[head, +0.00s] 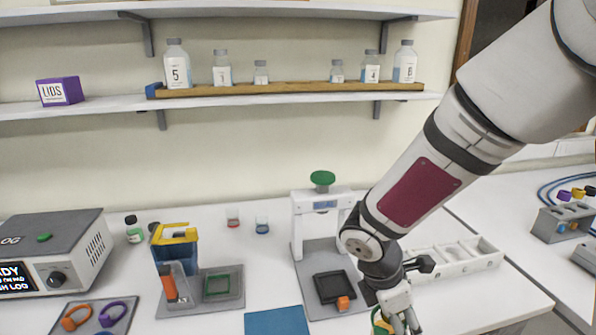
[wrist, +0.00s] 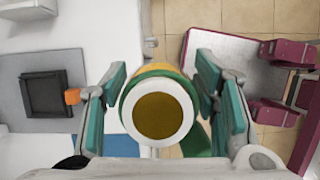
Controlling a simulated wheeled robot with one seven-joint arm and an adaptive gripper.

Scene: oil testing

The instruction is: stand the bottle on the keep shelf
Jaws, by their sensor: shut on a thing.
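My gripper (wrist: 160,100) has its teal fingers on either side of an open-topped bottle (wrist: 160,117) and is shut on it. The bottle has a white rim, green and yellow-orange bands, and an amber-brown middle seen from above. In the head view my gripper (head: 397,309) is low at the bottom edge, right of the press stand, and only a sliver of the bottle (head: 379,321) shows; its lower part is hidden. A long wall shelf (head: 110,104) carries a wooden rack with several numbered bottles. No label reading "keep" shows.
A purple LIDS box (head: 58,91) stands at the shelf's left. On the bench are the press stand (head: 322,225) with a dark square pad and orange cube, a white slotted rack (head: 470,252), a blue mat (head: 276,321) and a grey LOG device (head: 50,250). Shelf space between box and rack is clear.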

